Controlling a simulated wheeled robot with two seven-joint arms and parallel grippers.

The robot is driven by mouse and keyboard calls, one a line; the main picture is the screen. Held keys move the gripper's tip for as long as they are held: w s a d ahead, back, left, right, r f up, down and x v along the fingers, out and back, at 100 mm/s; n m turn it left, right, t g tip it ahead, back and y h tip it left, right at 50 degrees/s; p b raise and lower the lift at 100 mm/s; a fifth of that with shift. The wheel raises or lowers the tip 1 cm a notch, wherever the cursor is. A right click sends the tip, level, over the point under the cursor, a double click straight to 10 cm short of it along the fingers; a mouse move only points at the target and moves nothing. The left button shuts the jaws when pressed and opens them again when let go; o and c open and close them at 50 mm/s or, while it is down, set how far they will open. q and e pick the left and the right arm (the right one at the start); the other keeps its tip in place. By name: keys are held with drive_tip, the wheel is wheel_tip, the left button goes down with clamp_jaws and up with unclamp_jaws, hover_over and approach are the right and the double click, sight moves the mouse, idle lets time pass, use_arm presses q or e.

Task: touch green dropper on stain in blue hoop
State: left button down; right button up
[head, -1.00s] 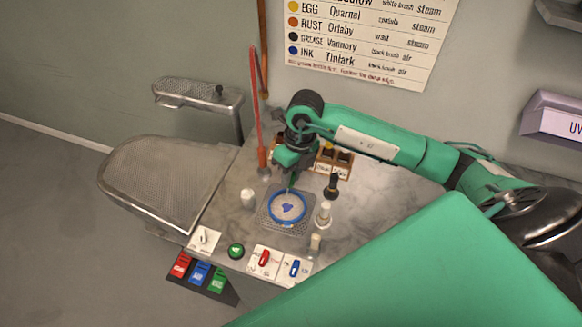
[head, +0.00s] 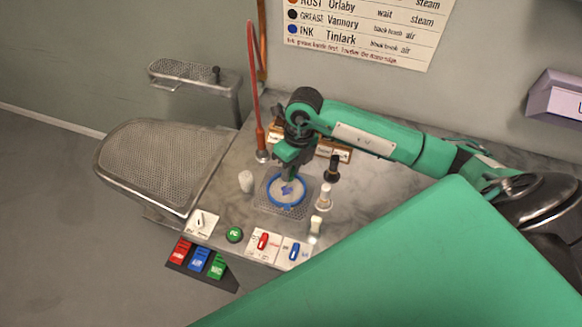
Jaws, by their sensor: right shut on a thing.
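The blue hoop (head: 271,198) lies on a small perforated plate (head: 297,212) on the grey counter. Inside it is pale cloth with a blue stain (head: 287,190) near the middle. My right gripper (head: 287,178) points down over the hoop's far part, its tip close to the stain. It is shut on a slim thing that is mostly hidden; its green colour blends with the gripper, and I cannot tell whether its tip touches the stain. My left gripper is not in view.
A white bottle (head: 246,181) stands left of the hoop; a black-topped brush (head: 332,168) and pale bottles (head: 324,197) stand right. A red hose (head: 254,80) rises behind. Switches (head: 263,241) line the front edge. A perforated pressing board (head: 160,165) is at left.

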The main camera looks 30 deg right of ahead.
drive_tip(key=shift+f+b, duration=0.6)
drive_tip(key=shift+b, duration=0.05)
idle(2.0)
drive_tip(key=shift+r, duration=0.1)
drive_tip(key=shift+r+p, duration=1.9)
drive_tip(key=shift+r, duration=1.55)
